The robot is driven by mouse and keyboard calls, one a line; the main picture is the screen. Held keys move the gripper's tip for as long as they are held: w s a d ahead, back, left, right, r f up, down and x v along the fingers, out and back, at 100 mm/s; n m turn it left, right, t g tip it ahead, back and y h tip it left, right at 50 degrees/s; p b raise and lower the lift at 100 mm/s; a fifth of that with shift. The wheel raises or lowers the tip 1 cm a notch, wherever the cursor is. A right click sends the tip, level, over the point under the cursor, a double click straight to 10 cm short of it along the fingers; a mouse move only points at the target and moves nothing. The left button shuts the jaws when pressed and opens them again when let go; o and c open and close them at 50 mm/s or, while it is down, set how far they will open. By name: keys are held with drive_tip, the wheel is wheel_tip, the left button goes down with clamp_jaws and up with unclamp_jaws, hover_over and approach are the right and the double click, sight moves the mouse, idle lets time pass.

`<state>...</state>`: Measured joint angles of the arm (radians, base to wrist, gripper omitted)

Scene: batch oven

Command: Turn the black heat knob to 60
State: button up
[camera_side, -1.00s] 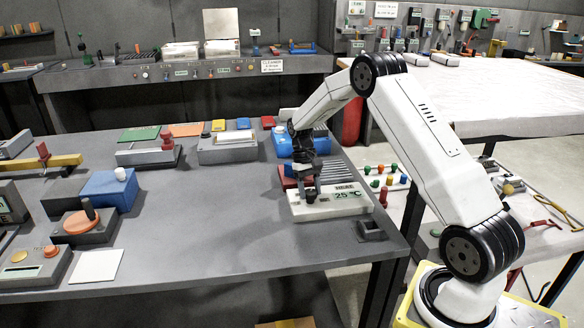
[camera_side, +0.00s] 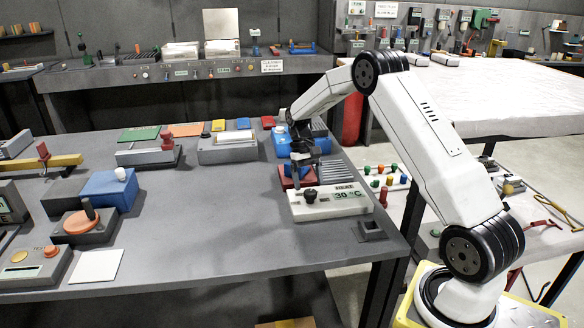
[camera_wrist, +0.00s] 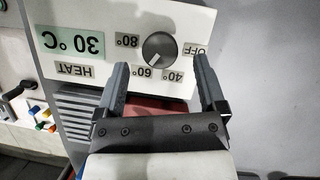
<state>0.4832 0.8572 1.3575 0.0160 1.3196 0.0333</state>
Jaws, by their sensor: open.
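The black heat knob (camera_side: 310,195) sits on the front of the white heat box (camera_side: 345,208), whose green display (camera_side: 348,195) reads 30 °C. In the wrist view, the knob (camera_wrist: 158,47) appears upside down with labels OFF, 40°, 60° and 80° around it. A pale mark on the knob seems to face the 60° label (camera_wrist: 143,72), but its exact angle is hard to tell. My gripper (camera_wrist: 160,78) is open and empty. Its two fingers are apart and clear of the knob. In the side view, my gripper (camera_side: 304,160) hangs above and behind the knob.
A red block (camera_side: 297,176) lies behind the heat box, with a blue unit (camera_side: 282,141) farther back. A small dark square holder (camera_side: 371,230) stands in front on the right. The grey table (camera_side: 215,225) left of the box is clear.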

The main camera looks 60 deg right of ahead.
drive_tip(key=shift+v, duration=2.45)
drive_tip(key=shift+a, duration=0.15)
drive_tip(key=s+a+n+t+h, duration=0.1)
drive_tip(key=s+a+n+t, duration=0.1)
drive_tip(key=a, duration=0.5)
drive_tip(key=s+a+n+t+h, duration=0.1)
drive_tip(key=s+a, duration=0.2)
drive_tip(key=a, duration=0.4)
drive_tip(key=s+a+f+n+t, duration=0.1)
drive_tip(key=s+a+n+t, duration=0.2)
drive_tip(key=s+a, duration=0.5)
drive_tip(key=s, duration=0.3)
drive_tip(key=shift+a, duration=0.4)
